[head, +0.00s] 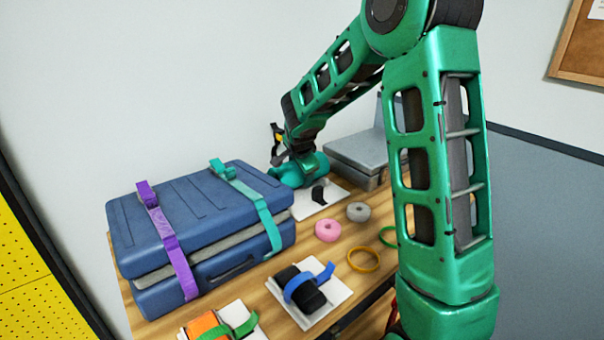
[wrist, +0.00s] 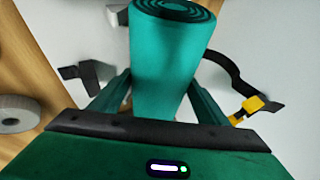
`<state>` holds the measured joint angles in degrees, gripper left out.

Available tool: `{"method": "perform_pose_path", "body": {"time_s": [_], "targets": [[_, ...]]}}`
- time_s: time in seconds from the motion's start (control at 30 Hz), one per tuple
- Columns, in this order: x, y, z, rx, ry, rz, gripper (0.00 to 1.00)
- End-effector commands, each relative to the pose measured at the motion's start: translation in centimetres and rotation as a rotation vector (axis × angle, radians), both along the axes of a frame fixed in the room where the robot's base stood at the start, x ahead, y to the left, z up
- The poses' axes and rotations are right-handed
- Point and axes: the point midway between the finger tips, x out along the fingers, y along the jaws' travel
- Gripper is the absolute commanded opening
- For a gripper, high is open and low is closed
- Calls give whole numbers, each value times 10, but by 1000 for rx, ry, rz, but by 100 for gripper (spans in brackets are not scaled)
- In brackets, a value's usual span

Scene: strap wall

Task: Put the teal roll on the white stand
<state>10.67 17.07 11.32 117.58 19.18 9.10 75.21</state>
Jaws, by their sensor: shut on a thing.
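The teal roll (wrist: 165,65) is between my gripper's fingers (wrist: 160,95) in the wrist view, its spiral end facing up in the picture. My gripper (head: 300,170) is shut on it. In the head view the roll (head: 284,178) shows partly, at the back edge of the white stand (head: 308,208). The stand also spreads under the roll in the wrist view (wrist: 225,75). A black strap with a yellow buckle (wrist: 253,104) lies open, its parts on both sides of the roll. I cannot tell whether the roll touches the stand.
A blue suitcase (head: 155,220) with purple and teal straps stands close on the left. A grey case (head: 355,155) is behind on the right. A pink ring (head: 328,231), a grey roll (head: 358,212) and a strapped black item (head: 300,288) lie in front.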

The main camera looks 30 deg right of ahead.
Motion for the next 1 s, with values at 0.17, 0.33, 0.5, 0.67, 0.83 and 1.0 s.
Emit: {"method": "perform_pose_path", "body": {"time_s": [0.17, 0.33, 0.5, 0.67, 0.83, 1.0], "targets": [[0, 0, -12, 1, 0, -1, 40], [0, 0, -12, 1, 0, 1, 40], [0, 0, -12, 0, 1, 0, 77], [-1, 0, -12, 1, 0, -1, 77], [-5, 2, -3, 0, -3, 0, 77], [-19, 9, 17, 0, -4, 0, 77]]}}
